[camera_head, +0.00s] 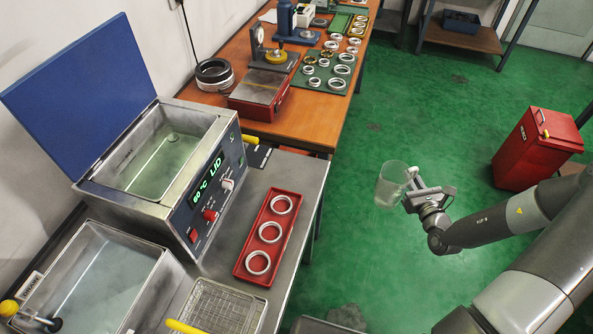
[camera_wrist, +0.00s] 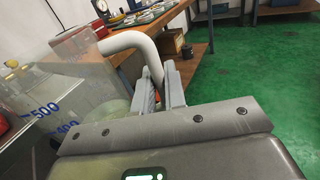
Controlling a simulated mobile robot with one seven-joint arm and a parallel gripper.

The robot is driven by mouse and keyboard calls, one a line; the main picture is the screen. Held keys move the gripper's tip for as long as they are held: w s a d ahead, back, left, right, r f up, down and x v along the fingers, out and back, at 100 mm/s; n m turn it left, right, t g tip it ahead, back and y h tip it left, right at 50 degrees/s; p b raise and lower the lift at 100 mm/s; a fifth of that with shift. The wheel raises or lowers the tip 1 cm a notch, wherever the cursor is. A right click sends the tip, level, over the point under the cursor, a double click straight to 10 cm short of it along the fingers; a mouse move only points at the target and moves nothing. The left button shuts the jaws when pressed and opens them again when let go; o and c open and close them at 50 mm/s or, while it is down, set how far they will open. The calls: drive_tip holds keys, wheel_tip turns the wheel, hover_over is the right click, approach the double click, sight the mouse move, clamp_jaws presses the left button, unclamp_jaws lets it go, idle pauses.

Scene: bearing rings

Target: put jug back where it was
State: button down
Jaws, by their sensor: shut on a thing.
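The jug (camera_head: 391,184) is clear and roughly upright, held in the air over the green floor, to the right of the bench. My gripper (camera_head: 413,187) is shut on its handle. In the wrist view the jug (camera_wrist: 85,95) fills the left side with blue volume marks, and its pale curved handle (camera_wrist: 132,40) runs down between my gripper's fingers (camera_wrist: 162,88). Whether the jug holds any liquid is not clear.
A steel bench at left carries an open ultrasonic bath (camera_head: 165,150), a second steel tank (camera_head: 95,275), a red tray (camera_head: 269,235) of three rings and a wire basket (camera_head: 222,308). Beyond is a wooden bench (camera_head: 220,112) with rings and gauges. A red bin (camera_head: 535,150) stands at right.

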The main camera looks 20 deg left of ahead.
drive_tip(key=shift+w+a+r+n+g+y, duration=0.35)
drive_tip(key=shift+a+r, duration=0.2)
drive_tip(key=shift+a, duration=0.2)
drive_tip(key=w+a+r+n+g+y, duration=0.1)
drive_tip(key=a+r+n+g+y, duration=0.4)
drive_tip(key=a, duration=0.5)
drive_tip(key=w+a+r+n+g+y, duration=0.1)
drive_tip(key=a+r+n+g+y, duration=0.25)
drive_tip(key=a+r+g, duration=0.55)
drive_tip(key=a+f+t, duration=0.2)
drive_tip(key=a+f, duration=1)
drive_tip(key=a, duration=0.2)
drive_tip(key=shift+w+n, duration=0.25)
drive_tip(key=shift+n, duration=0.15)
drive_tip(key=shift+f, duration=0.25)
drive_tip(key=c, duration=1.5)
unclamp_jaws()
